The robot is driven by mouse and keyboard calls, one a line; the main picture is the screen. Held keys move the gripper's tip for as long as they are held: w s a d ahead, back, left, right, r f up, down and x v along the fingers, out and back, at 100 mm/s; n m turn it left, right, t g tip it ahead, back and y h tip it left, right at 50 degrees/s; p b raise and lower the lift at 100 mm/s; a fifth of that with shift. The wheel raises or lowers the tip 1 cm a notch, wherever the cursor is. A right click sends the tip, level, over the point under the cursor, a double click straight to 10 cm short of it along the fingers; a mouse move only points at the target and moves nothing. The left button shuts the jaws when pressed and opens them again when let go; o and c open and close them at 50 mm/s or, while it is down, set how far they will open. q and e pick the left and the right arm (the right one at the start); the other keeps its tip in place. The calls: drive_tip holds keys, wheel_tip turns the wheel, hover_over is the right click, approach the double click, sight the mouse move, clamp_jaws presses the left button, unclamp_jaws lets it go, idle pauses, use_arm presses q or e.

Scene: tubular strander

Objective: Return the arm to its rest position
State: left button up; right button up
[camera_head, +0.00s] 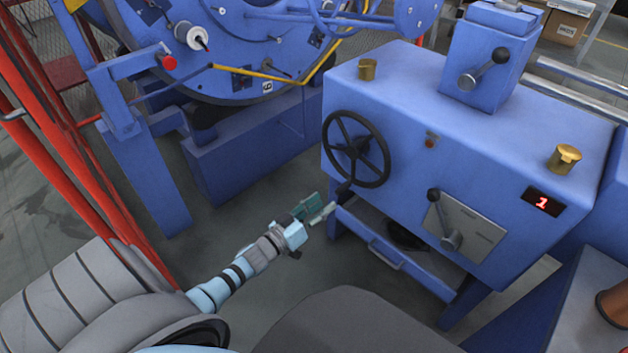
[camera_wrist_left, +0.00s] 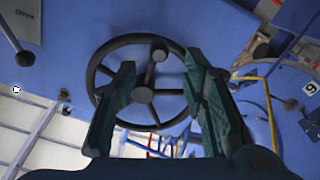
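My left arm reaches in from the lower left of the head view. My left gripper (camera_head: 322,205) is in front of the blue machine cabinet, below and to the left of its black handwheel (camera_head: 356,149). In the left wrist view the two dark green fingers of the left gripper (camera_wrist_left: 160,100) stand wide apart with nothing between them. The handwheel (camera_wrist_left: 145,82) shows behind and between the fingers, apart from them as far as I can tell. My right gripper does not show in either view.
The blue cabinet (camera_head: 460,130) carries a lever (camera_head: 447,222), brass knobs and a red display reading 1 (camera_head: 542,202). A large blue rotor (camera_head: 255,45) stands at the back left. Red posts (camera_head: 70,150) rise at the left. Grey floor (camera_head: 240,210) is open around the gripper.

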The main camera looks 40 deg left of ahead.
use_arm(q)
drive_tip(key=s, duration=0.3)
drive_tip(key=shift+a, duration=0.2)
